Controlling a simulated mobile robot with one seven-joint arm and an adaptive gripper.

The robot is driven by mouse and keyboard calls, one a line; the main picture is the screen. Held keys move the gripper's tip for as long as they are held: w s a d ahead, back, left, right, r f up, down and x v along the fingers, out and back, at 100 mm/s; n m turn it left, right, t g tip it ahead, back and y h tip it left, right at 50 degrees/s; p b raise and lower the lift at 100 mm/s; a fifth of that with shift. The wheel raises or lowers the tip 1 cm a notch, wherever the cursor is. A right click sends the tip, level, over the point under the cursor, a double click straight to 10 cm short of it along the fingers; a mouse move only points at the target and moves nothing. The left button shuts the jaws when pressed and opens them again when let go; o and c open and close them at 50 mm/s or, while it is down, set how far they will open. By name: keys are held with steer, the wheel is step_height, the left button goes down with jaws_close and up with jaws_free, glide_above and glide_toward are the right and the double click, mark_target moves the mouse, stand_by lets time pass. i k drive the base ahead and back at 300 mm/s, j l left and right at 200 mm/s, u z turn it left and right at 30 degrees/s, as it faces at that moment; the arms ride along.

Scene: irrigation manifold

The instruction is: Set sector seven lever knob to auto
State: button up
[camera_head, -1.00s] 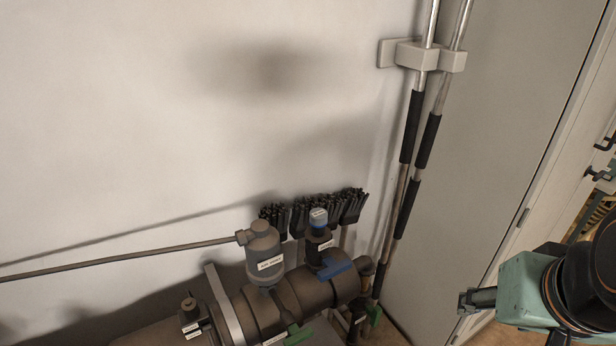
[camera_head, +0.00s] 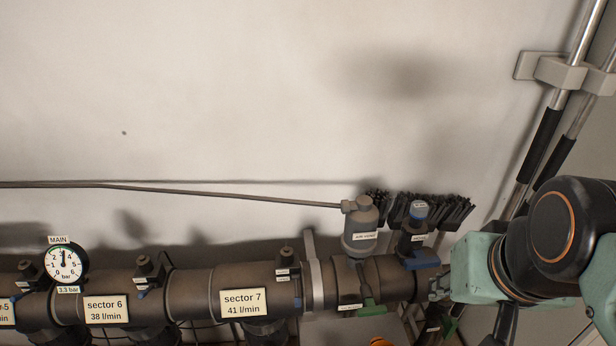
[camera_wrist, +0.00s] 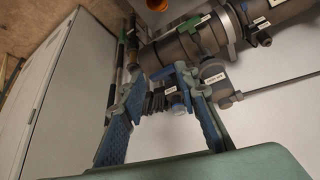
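The sector 7 plate (camera_head: 243,303), reading 41 l/min, sits on the dark manifold pipe (camera_head: 195,291) in the head view. A small dark knob (camera_head: 287,257) stands on the pipe just right of this plate, with small white labels too small to read. I cannot tell its setting. A similar small knob with labels (camera_wrist: 264,39) shows at the upper right in the wrist view. My gripper (camera_wrist: 160,77) is open and empty, its blue-padded fingers apart. In the head view my gripper (camera_head: 440,285) is at the pipe's right end, well right of the knob.
A MAIN gauge (camera_head: 63,265) and sector 6 plate (camera_head: 106,309) are left. Dark brushes (camera_head: 440,208) and poles (camera_head: 545,140) are right. The wall above is clear.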

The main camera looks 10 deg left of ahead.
mark_target(295, 277)
steer(key=u, duration=1.05)
